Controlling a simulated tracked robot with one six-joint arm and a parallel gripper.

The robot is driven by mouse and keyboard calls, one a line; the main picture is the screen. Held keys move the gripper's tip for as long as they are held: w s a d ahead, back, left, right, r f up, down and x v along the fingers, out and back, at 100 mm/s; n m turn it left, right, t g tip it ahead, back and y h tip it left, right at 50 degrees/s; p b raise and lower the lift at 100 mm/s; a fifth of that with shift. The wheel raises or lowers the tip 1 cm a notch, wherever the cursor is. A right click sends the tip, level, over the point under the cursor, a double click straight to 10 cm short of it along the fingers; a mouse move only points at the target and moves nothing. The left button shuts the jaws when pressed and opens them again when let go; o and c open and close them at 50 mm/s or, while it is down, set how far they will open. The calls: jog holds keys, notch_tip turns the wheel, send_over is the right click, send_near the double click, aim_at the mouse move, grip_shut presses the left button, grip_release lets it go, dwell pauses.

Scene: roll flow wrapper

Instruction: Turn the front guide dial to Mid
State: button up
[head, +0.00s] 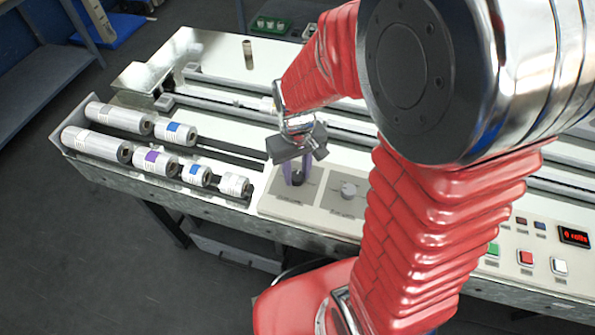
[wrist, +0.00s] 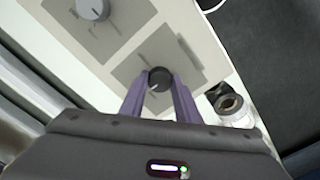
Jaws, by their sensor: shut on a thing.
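The dark dial (wrist: 160,79) with a white pointer line sits on a grey panel plate in the wrist view. My gripper (wrist: 161,86) has its two purple fingers closed on both sides of this dial. In the head view my gripper (head: 298,178) points down over the left plate of the control panel (head: 265,208), and the dark dial (head: 297,180) shows between its fingers. A second, light grey dial (head: 348,189) stands on the plate to the right, and it also shows in the wrist view (wrist: 92,9). The plate labels are too small to read.
Several silver rolls (head: 98,146) with coloured labels lie in the tray left of the panel. One roll end (wrist: 232,106) is close beside my gripper in the wrist view. Buttons (head: 526,257) and a red display (head: 574,236) are at the right.

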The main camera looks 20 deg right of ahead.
aim_at(297, 176)
jog(key=m, duration=0.5)
jog(key=shift+s, duration=0.15)
dwell(0.5)
jog(key=o, duration=1)
jog(key=shift+o, duration=0.2)
jog(key=shift+r, duration=0.1)
notch_tip(297, 176, up, 14)
jog(key=shift+f, duration=0.25)
